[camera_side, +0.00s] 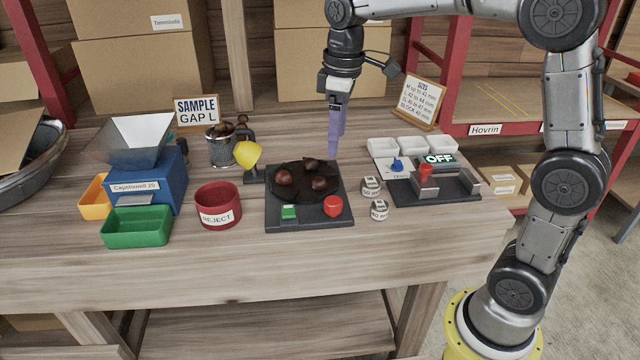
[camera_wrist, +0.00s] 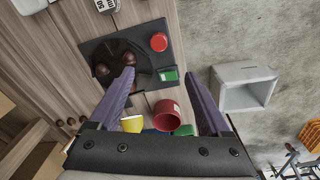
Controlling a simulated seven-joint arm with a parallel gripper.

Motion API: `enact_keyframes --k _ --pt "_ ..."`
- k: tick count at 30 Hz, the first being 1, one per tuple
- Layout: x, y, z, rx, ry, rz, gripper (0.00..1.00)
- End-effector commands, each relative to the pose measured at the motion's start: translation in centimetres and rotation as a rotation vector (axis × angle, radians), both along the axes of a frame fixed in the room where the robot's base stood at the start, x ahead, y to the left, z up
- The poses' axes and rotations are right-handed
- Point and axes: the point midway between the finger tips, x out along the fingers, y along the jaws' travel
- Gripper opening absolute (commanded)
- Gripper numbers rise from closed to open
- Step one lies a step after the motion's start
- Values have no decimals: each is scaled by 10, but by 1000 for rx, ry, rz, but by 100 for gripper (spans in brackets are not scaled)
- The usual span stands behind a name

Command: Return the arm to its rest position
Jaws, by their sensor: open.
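My gripper (camera_side: 336,150) hangs from the arm above the back of the bench, pointing down, just right of and behind the black turntable plate (camera_side: 338,215). Its two purple fingers are spread apart in the wrist view (camera_wrist: 162,95), with nothing between them close up. Several brown chestnuts (camera_side: 284,177) sit on the dark round disc of the plate. They also show in the wrist view (camera_wrist: 128,58). The plate carries a green button (camera_side: 289,212) and a red button (camera_side: 333,206). My arm reaches up from a yellow base at the right and bends over the bench.
Right of the plate are a station with an OFF sign (camera_side: 439,159), white trays (camera_side: 412,146) and labelled weights (camera_side: 370,187). A SIZES sign (camera_side: 419,102) stands behind.

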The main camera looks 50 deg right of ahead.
Motion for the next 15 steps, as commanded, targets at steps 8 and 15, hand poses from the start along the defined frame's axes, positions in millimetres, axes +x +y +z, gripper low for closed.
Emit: enact_keyframes --k 8,15 --pt "-96 24 48 -2 -195 -21 81" --pt "-181 35 28 43 -356 -159 81"
